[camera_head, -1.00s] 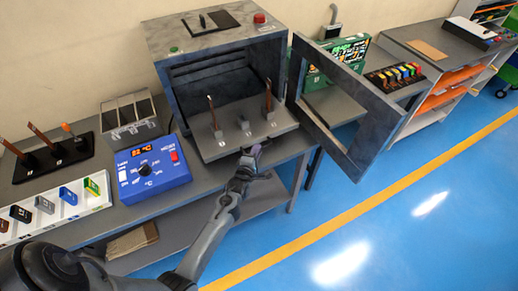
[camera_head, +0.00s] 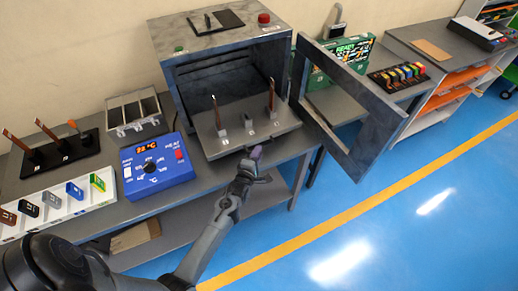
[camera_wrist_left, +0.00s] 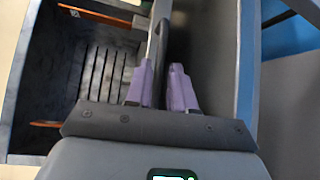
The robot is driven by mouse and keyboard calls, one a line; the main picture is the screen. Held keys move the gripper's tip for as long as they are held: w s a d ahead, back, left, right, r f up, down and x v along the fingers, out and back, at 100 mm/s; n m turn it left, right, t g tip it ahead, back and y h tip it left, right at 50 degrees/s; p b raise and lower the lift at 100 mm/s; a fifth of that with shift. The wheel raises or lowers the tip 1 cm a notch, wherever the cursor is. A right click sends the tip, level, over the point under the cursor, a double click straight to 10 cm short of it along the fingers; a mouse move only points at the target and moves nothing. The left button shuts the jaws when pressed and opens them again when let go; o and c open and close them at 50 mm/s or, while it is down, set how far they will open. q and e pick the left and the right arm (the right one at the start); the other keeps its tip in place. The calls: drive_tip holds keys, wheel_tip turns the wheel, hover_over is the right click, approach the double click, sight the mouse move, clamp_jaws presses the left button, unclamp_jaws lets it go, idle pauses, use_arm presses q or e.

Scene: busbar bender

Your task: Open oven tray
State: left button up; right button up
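The oven (camera_head: 215,52) stands on the bench with its door swung open to the right. The grey oven tray (camera_head: 228,145) sticks out of the front opening and carries two upright copper-coloured bars (camera_head: 271,97) in small holders. My left gripper (camera_head: 256,153) is at the tray's front edge. In the left wrist view its purple fingers (camera_wrist_left: 161,88) lie on both sides of a dark bar, the tray handle (camera_wrist_left: 162,45), and appear closed on it. The slotted oven interior (camera_wrist_left: 100,70) shows to the left there. My right gripper is not in view.
The open door (camera_head: 352,115) hangs over the floor to the right of the tray. A blue control box (camera_head: 158,174) stands just left of the tray. A metal divider rack (camera_head: 137,115) and a white holder (camera_head: 65,208) are further left. The blue floor in front is clear.

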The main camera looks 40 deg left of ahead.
use_arm(q)
drive_tip(key=p+v, duration=0.5)
drive_tip(key=v, duration=0.3)
drive_tip(key=shift+s+d, duration=0.15)
drive_tip(key=shift+s, duration=0.2)
